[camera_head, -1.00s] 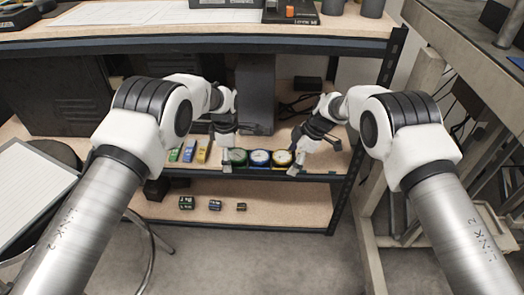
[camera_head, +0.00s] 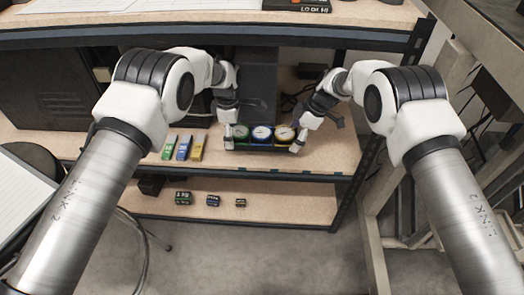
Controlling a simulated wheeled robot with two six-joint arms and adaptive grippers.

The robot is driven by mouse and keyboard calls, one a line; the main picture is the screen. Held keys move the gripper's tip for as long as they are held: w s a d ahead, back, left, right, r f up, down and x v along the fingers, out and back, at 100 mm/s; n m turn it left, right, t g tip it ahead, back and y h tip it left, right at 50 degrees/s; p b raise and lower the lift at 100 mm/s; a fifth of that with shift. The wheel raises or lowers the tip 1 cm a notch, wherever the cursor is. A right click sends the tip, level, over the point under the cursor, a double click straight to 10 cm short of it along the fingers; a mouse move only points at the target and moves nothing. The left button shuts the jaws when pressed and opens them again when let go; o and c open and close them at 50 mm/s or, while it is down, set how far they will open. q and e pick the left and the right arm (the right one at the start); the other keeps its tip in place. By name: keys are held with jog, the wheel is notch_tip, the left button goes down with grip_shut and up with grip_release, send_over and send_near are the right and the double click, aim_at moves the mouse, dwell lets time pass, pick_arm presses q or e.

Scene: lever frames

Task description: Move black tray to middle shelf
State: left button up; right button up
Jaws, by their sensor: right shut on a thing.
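The black tray (camera_head: 262,151) shows as a dark strip under three round gauges: green-rimmed (camera_head: 240,131), blue-rimmed (camera_head: 262,132) and yellow-rimmed (camera_head: 284,133). It is over the middle shelf (camera_head: 325,152), behind its front edge. I cannot tell if it rests on the board or hangs just above. My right gripper (camera_head: 297,147) is shut on the tray's right end. My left gripper (camera_head: 228,144) is at the tray's left end; its fingers are too small to tell whether they are shut.
Green, blue and yellow tools (camera_head: 184,147) lie on the shelf left of the tray. A dark upright box (camera_head: 257,90) stands behind it. Small dark blocks (camera_head: 212,200) sit on the lower shelf. The top board (camera_head: 200,38) overhangs. Shelf right of the tray is clear.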

pick_arm(q)
notch_tip(320, 180, down, 4)
jog(key=b, duration=0.4)
jog(key=shift+f, duration=0.15)
pick_arm(e)
notch_tip(320, 180, down, 4)
jog(key=shift+f, duration=0.1)
pick_arm(q)
jog(key=o, duration=1)
pick_arm(e)
jog(key=o, duration=1)
jog(key=shift+f, duration=0.1)
pick_arm(q)
jog(key=shift+o, duration=0.7)
pick_arm(e)
jog(key=shift+o, duration=0.7)
pick_arm(q)
notch_tip(320, 180, up, 7)
jog(key=shift+r, duration=0.3)
pick_arm(e)
jog(key=shift+d+r, duration=0.15)
jog(key=shift+r, duration=0.25)
jog(key=v, duration=0.7)
